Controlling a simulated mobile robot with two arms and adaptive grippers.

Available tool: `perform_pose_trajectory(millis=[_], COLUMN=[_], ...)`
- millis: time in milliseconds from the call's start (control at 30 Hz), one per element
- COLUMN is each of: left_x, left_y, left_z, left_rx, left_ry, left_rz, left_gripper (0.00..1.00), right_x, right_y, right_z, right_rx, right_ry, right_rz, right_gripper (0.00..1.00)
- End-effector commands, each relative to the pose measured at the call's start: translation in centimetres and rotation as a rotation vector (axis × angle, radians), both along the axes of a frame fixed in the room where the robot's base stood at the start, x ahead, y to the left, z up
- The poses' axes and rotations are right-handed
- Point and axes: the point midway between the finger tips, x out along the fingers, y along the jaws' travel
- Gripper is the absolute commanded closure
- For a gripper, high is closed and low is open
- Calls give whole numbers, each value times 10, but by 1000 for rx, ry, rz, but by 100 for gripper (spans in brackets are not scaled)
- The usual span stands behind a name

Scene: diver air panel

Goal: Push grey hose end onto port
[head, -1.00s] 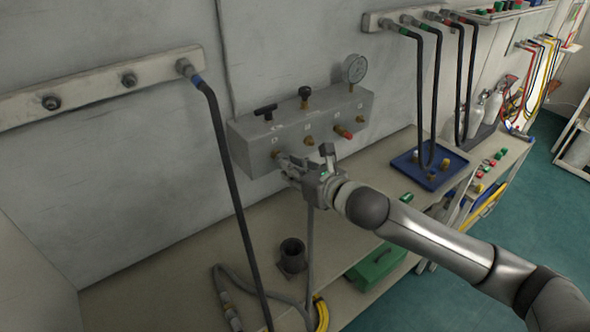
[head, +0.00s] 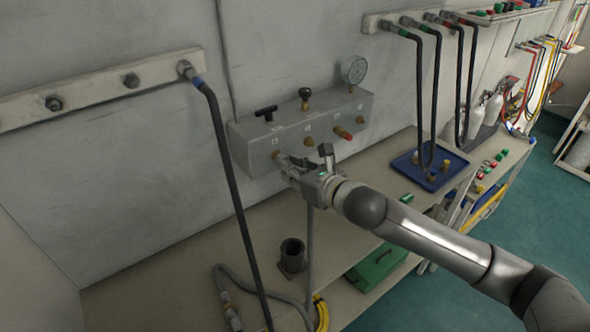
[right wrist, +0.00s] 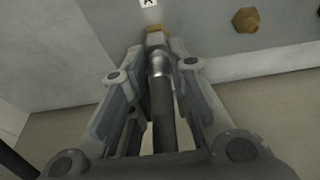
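The grey hose end shows in the right wrist view as a shiny metal sleeve (right wrist: 160,64) on a dark grey hose (right wrist: 163,110). It points at the brass port (right wrist: 155,37) under the label A and is in line with it. The two look to be touching, but how far the end sits on the port cannot be told. My right gripper (head: 287,167) is at the panel's lower left port, its fingers closed around the hose end. The grey hose (head: 310,240) hangs below the gripper to the bench. My left gripper is out of view.
The grey valve panel (head: 250,145) has more brass ports, knobs and a gauge (head: 354,70). A black hose (head: 232,180) hangs left of my gripper from a wall rail (head: 90,88). A dark cup (head: 292,254) and blue tray (head: 428,168) stand on the bench.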

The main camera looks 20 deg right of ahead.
Motion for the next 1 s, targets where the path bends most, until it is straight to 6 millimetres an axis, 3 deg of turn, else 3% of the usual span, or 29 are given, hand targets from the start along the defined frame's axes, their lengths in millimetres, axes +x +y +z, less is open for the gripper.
perform_pose_trajectory(millis=[33, 200, 567, 767, 1000], left_x=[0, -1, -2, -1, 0], left_y=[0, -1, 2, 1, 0], left_z=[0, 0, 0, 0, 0], left_rx=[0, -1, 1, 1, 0], left_ry=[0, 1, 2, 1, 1], left_rz=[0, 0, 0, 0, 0], left_gripper=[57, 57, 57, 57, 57], right_x=[2, 2, -2, -25, -70], right_y=[0, 0, -1, -10, -27], right_z=[7, 5, 3, 10, 22], right_rx=[4, 3, 1, -2, -4], right_ry=[-16, -11, -5, -6, -5], right_rz=[1, 0, 0, 1, 0], right_gripper=[77, 57, 57, 57, 57])
